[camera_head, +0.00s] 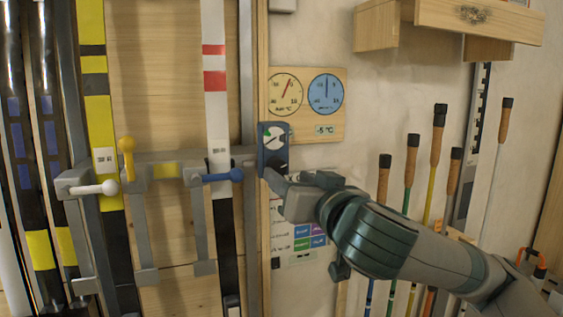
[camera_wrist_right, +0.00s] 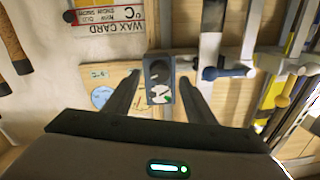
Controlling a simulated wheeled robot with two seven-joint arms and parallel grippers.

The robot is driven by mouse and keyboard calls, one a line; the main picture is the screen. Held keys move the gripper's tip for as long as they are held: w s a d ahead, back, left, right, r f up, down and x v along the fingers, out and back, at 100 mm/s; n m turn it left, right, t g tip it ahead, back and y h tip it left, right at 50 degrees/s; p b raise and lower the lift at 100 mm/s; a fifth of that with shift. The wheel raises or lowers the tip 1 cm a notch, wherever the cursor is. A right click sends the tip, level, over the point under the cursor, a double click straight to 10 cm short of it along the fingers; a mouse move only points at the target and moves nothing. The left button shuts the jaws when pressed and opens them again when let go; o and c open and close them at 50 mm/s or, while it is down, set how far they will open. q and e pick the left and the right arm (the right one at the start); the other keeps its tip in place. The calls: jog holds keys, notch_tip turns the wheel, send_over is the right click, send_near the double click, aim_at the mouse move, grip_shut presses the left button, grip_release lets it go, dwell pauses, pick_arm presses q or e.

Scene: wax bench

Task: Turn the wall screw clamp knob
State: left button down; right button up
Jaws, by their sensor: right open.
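A small blue-grey wall unit (camera_head: 273,140) with a white round dial and a dark round knob (camera_head: 277,167) below it is fixed at the right edge of the ski rack. I cannot tell for sure that this is the clamp knob. My right gripper (camera_head: 272,177) reaches in from the right, at the unit's lower end, partly hiding it. In the right wrist view, the unit (camera_wrist_right: 160,92) sits between the two spread fingers of the gripper (camera_wrist_right: 160,76), with gaps on both sides. The gripper is open and holds nothing. My left gripper is not in view.
Left of the unit, a grey bracket carries blue (camera_head: 222,175), yellow (camera_head: 126,145) and white (camera_head: 95,188) handles against skis. A board with two gauges (camera_head: 334,124) is close right. Several poles (camera_head: 436,150) hang farther right, below a wooden shelf (camera_head: 480,20).

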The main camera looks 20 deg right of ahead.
aim_at(278, 171)
jog(key=shift+w+r+p, duration=0.15)
jog(key=shift+w+p, duration=0.65)
jog(key=shift+p, duration=0.4)
jog(key=shift+w, duration=0.25)
jog(key=shift+w+a+f+p, duration=0.1)
jog(key=shift+w+p, duration=0.15)
jog(key=shift+w, duration=0.4)
jog(key=shift+w+a+f+p, duration=0.1)
jog(key=shift+w+p, duration=0.1)
jog(key=shift+w, duration=0.45)
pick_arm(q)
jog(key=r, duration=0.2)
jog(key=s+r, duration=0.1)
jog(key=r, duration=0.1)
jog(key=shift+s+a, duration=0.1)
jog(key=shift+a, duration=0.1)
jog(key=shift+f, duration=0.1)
pick_arm(e)
jog(key=shift+a, duration=0.1)
jog(key=c, duration=1)
